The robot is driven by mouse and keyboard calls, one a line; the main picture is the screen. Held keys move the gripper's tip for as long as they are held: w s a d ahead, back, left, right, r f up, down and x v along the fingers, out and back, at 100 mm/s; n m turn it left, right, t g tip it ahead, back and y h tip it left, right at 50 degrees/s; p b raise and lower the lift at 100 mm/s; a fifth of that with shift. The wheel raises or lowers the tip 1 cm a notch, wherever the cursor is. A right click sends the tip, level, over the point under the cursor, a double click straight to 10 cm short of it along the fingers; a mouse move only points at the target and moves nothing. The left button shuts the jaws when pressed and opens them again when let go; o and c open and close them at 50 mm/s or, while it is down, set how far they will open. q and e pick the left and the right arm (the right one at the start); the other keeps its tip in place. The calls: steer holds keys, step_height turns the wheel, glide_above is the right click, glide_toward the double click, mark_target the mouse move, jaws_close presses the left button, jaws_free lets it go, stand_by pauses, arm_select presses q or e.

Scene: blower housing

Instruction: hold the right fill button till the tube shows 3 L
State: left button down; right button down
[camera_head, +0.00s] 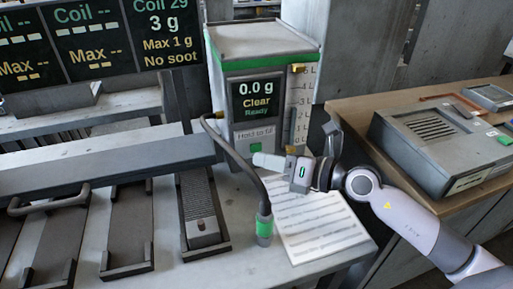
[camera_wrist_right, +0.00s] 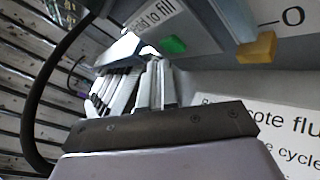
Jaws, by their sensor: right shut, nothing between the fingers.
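The grey dispenser (camera_head: 262,60) has a screen (camera_head: 257,98) reading 0.0 g, Clear, Ready. Below it is a "Hold to fill" label with a green button (camera_head: 256,147), also in the right wrist view (camera_wrist_right: 173,45). The tube (camera_head: 300,105) with a litre scale runs up the dispenser's right side; I cannot make out a liquid level. My right gripper (camera_head: 258,160) is shut and empty, its fingertips just below the green button in the head view. They seem apart from it, but contact is hard to judge. My left gripper is not in view.
A dark hose (camera_head: 240,165) with a green-banded end (camera_head: 264,226) curves left of my gripper. A printed sheet (camera_head: 315,225) lies on the bench below. Dark trays (camera_head: 125,230) stand left. A grey box (camera_head: 440,140) sits on the right-hand table. A coil display board (camera_head: 95,40) hangs upper left.

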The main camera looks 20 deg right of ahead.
steer(key=shift+w, duration=0.15)
steer(key=shift+w, duration=0.3)
steer(key=shift+w, duration=0.35)
stand_by(1.0)
steer(key=shift+s+p, duration=0.55)
steer(key=shift+s, duration=0.25)
steer(key=shift+s, duration=0.1)
steer(key=shift+s+p, duration=0.3)
steer(key=shift+s+d+p, duration=0.15)
steer(key=shift+s+p, duration=0.85)
steer(key=shift+s, duration=1.1)
